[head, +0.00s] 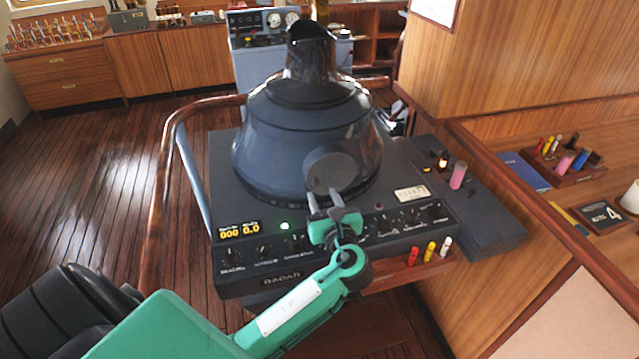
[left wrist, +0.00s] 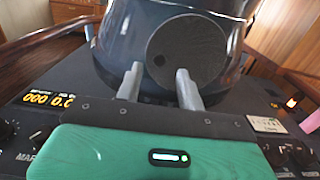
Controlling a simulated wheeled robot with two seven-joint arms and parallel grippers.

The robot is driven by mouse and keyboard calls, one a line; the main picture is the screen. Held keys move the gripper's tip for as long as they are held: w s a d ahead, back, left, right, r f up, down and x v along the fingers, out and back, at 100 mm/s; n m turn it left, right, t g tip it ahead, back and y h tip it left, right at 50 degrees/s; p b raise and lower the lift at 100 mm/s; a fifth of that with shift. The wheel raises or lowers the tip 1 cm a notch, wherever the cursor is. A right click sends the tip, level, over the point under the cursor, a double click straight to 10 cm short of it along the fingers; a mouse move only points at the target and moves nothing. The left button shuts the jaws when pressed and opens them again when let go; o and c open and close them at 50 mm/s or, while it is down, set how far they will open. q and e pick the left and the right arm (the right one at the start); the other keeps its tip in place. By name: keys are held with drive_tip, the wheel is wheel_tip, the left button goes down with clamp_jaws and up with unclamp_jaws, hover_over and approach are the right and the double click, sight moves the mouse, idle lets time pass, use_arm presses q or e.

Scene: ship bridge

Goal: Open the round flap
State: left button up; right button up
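The round flap (head: 331,172) is a dark grey disc on the front of the blue-grey radar hood (head: 290,125). It looks closed against the hood, and it also shows in the left wrist view (left wrist: 190,52) with a small dark spot on its left side. My left gripper (head: 324,198) is in front of the flap's lower part, its two grey fingers apart. In the left wrist view the fingers (left wrist: 158,82) are spread with nothing between them, just below and in front of the flap. I cannot tell whether a fingertip touches it. My right gripper is not in view.
The radar console (head: 222,190) has knobs, a lit yellow display (head: 240,229) and a green light below the hood. A small rack with markers (head: 430,253) hangs at its front right. A wooden rail (head: 160,180) runs along the left; open floor lies beyond it.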

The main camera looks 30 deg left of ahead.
sight(317, 184)
use_arm(q)
drive_tip(key=shift+p+x, duration=0.4)
drive_tip(key=shift+x, duration=1.55)
clamp_jaws()
